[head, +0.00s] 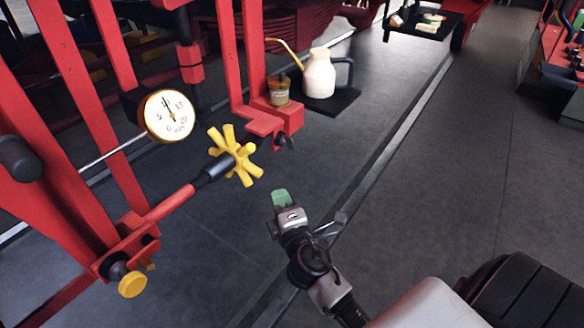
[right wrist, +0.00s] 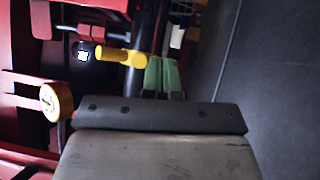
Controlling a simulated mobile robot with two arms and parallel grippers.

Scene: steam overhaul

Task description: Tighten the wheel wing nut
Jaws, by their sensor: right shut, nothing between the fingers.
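A yellow spoked wheel (head: 235,155) sits on a black hub at the end of a red rod in the head view. A small dark piece (head: 287,142), possibly a wing nut, sticks out of the red bracket just right of the wheel; its shape is too small to be sure. My right gripper (head: 282,198) has green fingertips, shut with nothing between them. In the head view it is below and right of the wheel, apart from it. In the right wrist view the green fingers (right wrist: 162,76) are together, and a yellow part (right wrist: 120,56) shows left of them. My left gripper is out of view.
A cream oil can (head: 318,74) stands on a dark mat (head: 335,101) behind a small jar (head: 279,90). The dark floor right of my gripper is mostly clear.

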